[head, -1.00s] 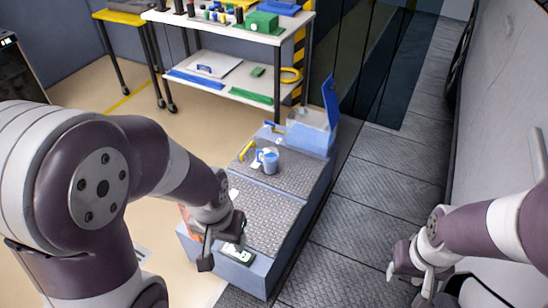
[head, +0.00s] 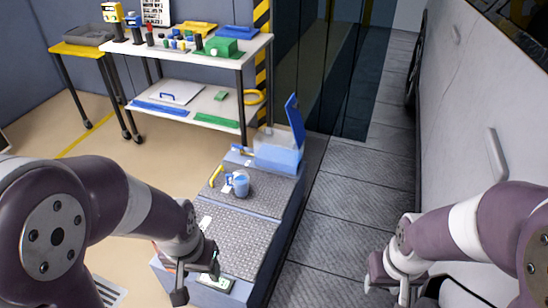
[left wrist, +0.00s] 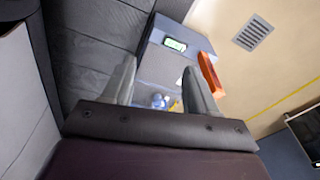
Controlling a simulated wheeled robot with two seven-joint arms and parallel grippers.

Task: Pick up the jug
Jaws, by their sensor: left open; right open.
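The jug (head: 241,184) is a small light-blue vessel standing upright on the far part of a blue-grey bench with a textured top (head: 232,232). It also shows small in the left wrist view (left wrist: 158,101), between the fingers. My left gripper (head: 188,277) is open and empty over the near end of the bench, well short of the jug. Its fingers show in the left wrist view (left wrist: 160,85). My right gripper (head: 392,288) is at the lower right, apart from the bench and the jug; its fingers are partly hard to make out.
A yellow tool (head: 216,176) lies left of the jug. A box with a raised blue lid (head: 295,120) stands behind it. A phone-like device (head: 215,283) lies at the bench's near end. A white shelf cart (head: 190,122) stands behind; a white vehicle (head: 470,110) is at right.

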